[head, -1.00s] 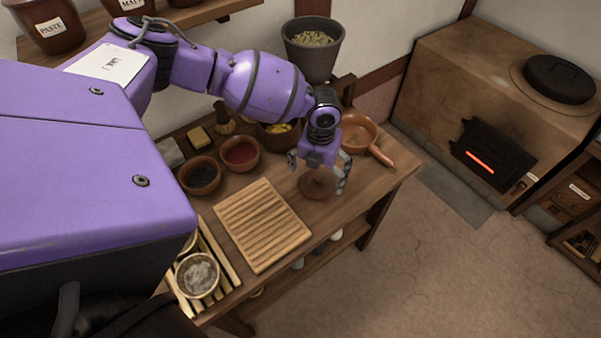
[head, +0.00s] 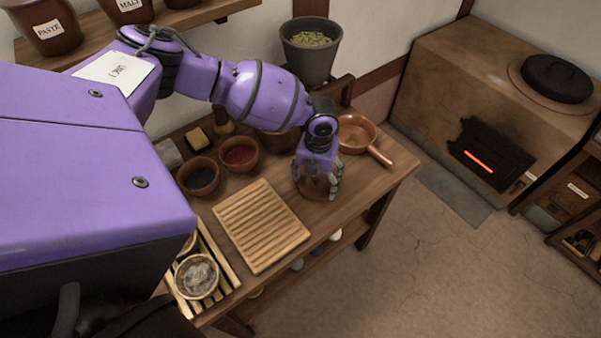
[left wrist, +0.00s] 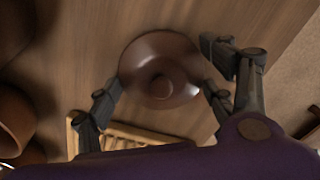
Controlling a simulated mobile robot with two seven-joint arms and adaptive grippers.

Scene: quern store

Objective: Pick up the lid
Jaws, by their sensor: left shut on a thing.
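The lid (head: 316,191) is a round, dark reddish-brown disc near the front right of the wooden table (head: 376,190). In the left wrist view the lid (left wrist: 158,50) shows from above, with a round knob in its middle. My left gripper (head: 318,187) points down over it and is shut on it. In the left wrist view the fingers of the left gripper (left wrist: 164,90) come in from both sides of the lid. The fingers partly hide the lid in the head view. I cannot tell whether it touches the table. My right gripper is not in view.
A handled orange-brown pan (head: 354,137) stands close behind right of the gripper. A ribbed wooden board (head: 261,225) lies to the left. Bowls of dark (head: 200,177) and red (head: 239,153) contents stand behind the board. A stove (head: 470,90) stands across open floor.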

